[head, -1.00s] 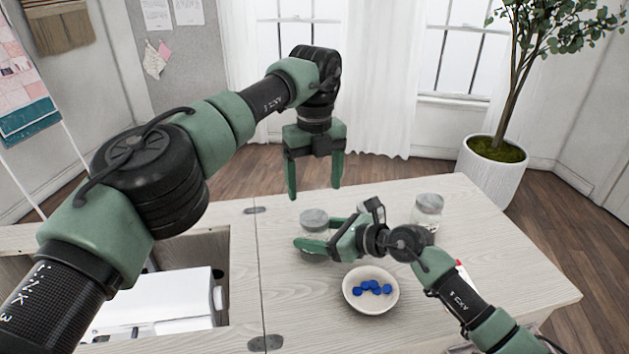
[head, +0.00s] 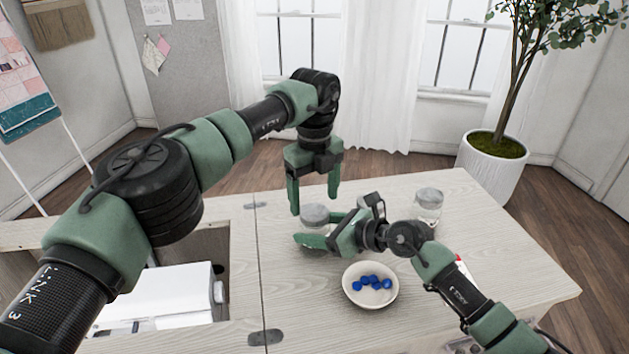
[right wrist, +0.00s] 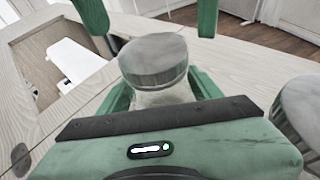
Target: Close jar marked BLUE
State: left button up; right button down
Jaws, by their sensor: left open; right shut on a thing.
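A clear jar (right wrist: 165,95) with a grey metal lid (right wrist: 154,62) stands on the table, the lid resting on its top; whether it is fastened cannot be told. My right gripper (head: 318,229) is shut around this jar's body from the side. My left gripper (head: 314,204) is open and points down, its fingers on either side of the lid, just above or around it. No BLUE marking is readable on either jar.
A white bowl (head: 349,293) with several blue pieces (head: 371,282) sits in front of my right gripper. A white machine (head: 165,290) lies in the cabinet opening at left. A small red-and-white item is partly hidden by my right arm. The table's right side (head: 510,265) is clear.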

aim_at(314, 211)
pick_arm(q)
jog(key=shift+f, duration=1.55)
jog(key=c, duration=1.5)
jog(key=m, duration=0.5)
jog(key=shift+m, duration=0.3)
jog(key=m, duration=1.3)
jog(key=shift+m, duration=0.4)
jog(key=m, duration=0.5)
jog(key=o, duration=1.6)
jog(key=shift+c, duration=0.2)
